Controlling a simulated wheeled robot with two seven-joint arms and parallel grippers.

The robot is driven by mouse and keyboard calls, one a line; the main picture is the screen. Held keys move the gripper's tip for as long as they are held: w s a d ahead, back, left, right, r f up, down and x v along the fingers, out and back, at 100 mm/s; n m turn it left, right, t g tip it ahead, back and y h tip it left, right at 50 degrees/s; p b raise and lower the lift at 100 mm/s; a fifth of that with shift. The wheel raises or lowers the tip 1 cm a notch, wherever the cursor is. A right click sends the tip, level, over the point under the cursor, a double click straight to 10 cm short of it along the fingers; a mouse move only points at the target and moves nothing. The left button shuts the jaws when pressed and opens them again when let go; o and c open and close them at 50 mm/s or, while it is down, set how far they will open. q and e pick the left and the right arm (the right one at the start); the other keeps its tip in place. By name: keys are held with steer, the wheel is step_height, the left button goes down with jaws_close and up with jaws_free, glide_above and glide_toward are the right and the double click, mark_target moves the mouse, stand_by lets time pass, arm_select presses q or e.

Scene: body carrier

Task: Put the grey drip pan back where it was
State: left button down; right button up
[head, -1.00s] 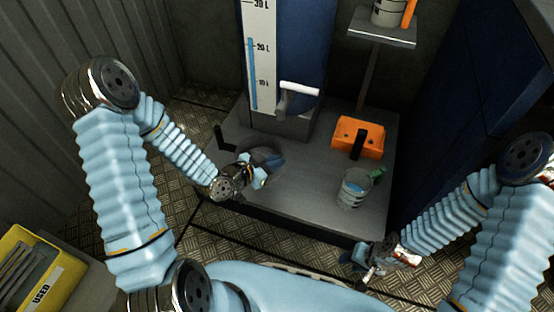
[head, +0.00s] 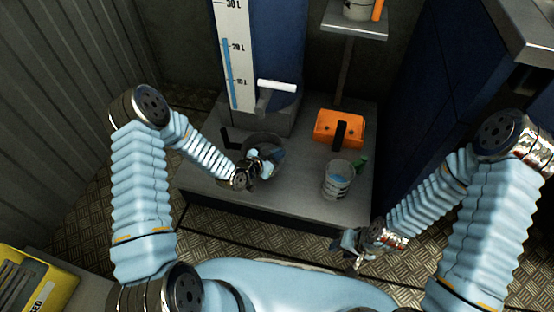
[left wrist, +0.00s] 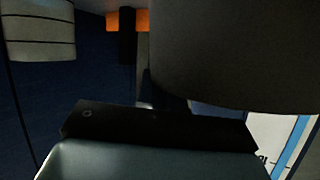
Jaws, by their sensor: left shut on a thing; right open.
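The grey drip pan (head: 263,139) is a dark round shallow vessel over the grey platform, in front of the column and below its tap (head: 268,92). My left gripper (head: 262,168) is shut on the pan's near side and hides part of it. I cannot tell whether the pan touches the platform. In the left wrist view a large dark curved surface (left wrist: 240,60), seemingly the pan, fills the upper right. My right gripper (head: 350,246) is open and empty, low at the right, in front of the platform.
On the platform (head: 290,200) stand an orange box (head: 339,128) and a clear striped container (head: 338,186), with something green beside it. A black upright piece (head: 229,142) is left of the pan. A shelf (head: 354,22) is above; a yellow bin (head: 45,285) is lower left.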

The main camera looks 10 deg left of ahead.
arm_select(q)
steer(key=f, duration=0.1)
steer(key=w+f, duration=0.1)
steer(key=w, duration=0.1)
steer(key=shift+w+a+f, duration=0.2)
steer(key=shift+a+f, duration=0.05)
steer(key=shift+f, duration=0.15)
step_height(320, 180, down, 4)
steer(key=shift+w+r+b, duration=0.15)
steer(key=shift+r+b, duration=0.1)
steer(key=shift+b, duration=0.1)
steer(key=c, duration=1.3)
jaws_free()
steer(key=shift+r, duration=0.1)
steer(key=p+v, duration=0.1)
steer(key=v, duration=1)
steer(key=s+d+f+n+g+y, duration=0.1)
steer(key=s+n+g, duration=0.2)
steer(key=s, duration=0.3)
steer(key=s+d+f+n+g+y, duration=0.1)
steer(key=s+n+g, duration=0.2)
steer(key=s, duration=0.4)
steer(key=s+d+f+n+g+y, duration=0.1)
steer(key=s+d+f+n+g, duration=0.1)
steer(key=s, duration=0.5)
steer(key=shift+s+d+n+g, duration=0.1)
steer(key=shift+n+g, duration=0.8)
steer(key=shift+g, duration=0.4)
